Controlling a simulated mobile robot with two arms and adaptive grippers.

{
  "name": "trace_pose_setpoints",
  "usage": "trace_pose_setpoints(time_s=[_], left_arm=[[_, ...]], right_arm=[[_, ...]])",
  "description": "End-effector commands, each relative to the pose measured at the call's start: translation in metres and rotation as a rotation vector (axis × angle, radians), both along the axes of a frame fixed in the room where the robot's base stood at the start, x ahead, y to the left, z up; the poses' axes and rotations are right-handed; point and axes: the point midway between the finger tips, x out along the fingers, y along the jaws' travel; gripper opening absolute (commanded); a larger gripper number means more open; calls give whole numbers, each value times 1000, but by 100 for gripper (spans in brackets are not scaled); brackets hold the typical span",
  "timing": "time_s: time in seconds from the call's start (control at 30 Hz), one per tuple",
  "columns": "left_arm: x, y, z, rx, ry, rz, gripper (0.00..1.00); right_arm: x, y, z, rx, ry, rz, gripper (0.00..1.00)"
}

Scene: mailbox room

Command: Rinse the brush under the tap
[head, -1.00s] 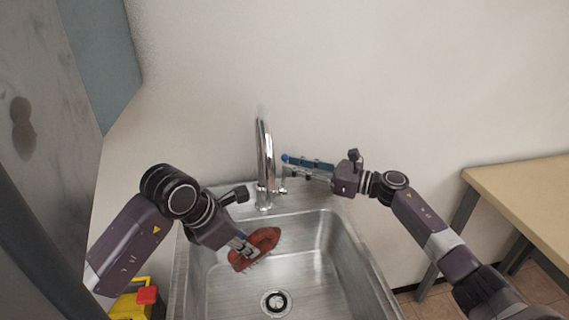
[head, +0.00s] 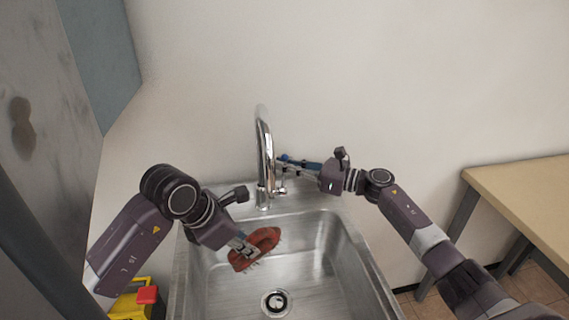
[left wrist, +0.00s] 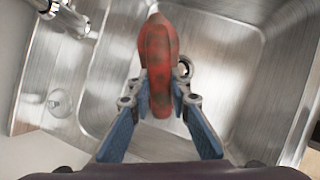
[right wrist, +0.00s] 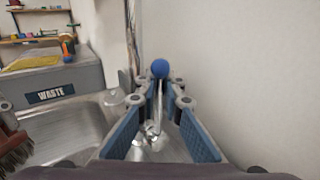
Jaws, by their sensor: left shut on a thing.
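The red brush (head: 262,241) is held over the sink basin (head: 310,245), with its bristles facing down. My left gripper (head: 243,246) is shut on it; the left wrist view shows the brush (left wrist: 160,45) between the fingers. The chrome tap (head: 264,150) stands at the sink's back edge, above and behind the brush. No water shows. My right gripper (head: 300,166) is beside the tap, fingers apart. In the right wrist view, a thin lever with a blue ball knob (right wrist: 160,68) lies between or just beyond the open fingers (right wrist: 160,105); contact cannot be told.
The drain (head: 276,303) is in the basin floor. A yellow and red object (head: 140,300) stands left of the sink, and a wooden table (head: 520,190) at the right. The wall is close behind the tap.

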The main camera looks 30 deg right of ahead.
Motion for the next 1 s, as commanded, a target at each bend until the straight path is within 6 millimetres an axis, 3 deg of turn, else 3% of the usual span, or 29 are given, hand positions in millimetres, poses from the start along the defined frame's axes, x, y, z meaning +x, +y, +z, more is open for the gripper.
trace_pose_setpoints(time_s=[0.83,0.87,1.0], left_arm=[[0,0,1,-1,0,0,0],[0,0,1,-1,0,0,0],[0,0,1,-1,0,0,0]], right_arm=[[-11,1,10,-27,-143,-6,0],[-11,1,11,-27,-143,-6,9],[-11,1,10,-28,-143,-5,24]])
